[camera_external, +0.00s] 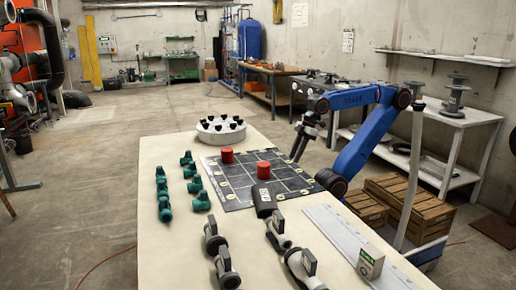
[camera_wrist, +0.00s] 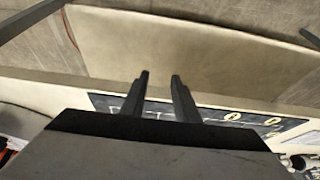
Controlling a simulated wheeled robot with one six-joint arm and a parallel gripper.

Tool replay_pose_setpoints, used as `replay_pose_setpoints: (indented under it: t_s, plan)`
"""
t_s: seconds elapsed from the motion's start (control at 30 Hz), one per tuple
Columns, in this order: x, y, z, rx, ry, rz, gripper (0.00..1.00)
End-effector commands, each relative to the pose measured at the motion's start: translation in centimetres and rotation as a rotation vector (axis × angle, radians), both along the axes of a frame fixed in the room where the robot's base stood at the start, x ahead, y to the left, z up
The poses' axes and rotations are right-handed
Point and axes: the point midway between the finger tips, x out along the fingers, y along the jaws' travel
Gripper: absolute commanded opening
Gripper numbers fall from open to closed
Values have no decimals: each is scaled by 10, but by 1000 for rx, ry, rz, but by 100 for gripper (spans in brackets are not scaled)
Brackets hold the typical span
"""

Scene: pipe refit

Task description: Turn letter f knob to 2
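My gripper (camera_external: 297,157) hangs at the right edge of the dark gridded board (camera_external: 237,186), with its fingers pointing down. In the wrist view its two dark fingers (camera_wrist: 160,76) stand apart with nothing between them, so it is open and empty. A white round holder (camera_external: 204,138) with several black knob-like pieces (camera_external: 221,127) around its top stands behind the board. No letter f or number 2 can be read in either view, so I cannot tell which piece is the f knob. The board also shows in the wrist view (camera_wrist: 240,118), partly hidden by my gripper.
Two red cylinders (camera_external: 227,155) (camera_external: 263,170) stand on the board, and a dark cylinder (camera_external: 264,202) is at its front edge. Teal fittings (camera_external: 165,209) line the left, grey valves (camera_external: 277,236) the front. A small box (camera_external: 370,262) and pale strip (camera_external: 340,238) lie right.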

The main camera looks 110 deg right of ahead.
Motion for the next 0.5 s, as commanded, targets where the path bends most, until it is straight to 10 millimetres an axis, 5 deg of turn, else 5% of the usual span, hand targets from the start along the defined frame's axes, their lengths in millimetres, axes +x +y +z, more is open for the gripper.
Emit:
replay_pose_setpoints:
  t_s: [0.3,0.5]
  plan:
    - [2,0,166,0,-7,0,28]
    - [1,0,254,0,-4,0,28]
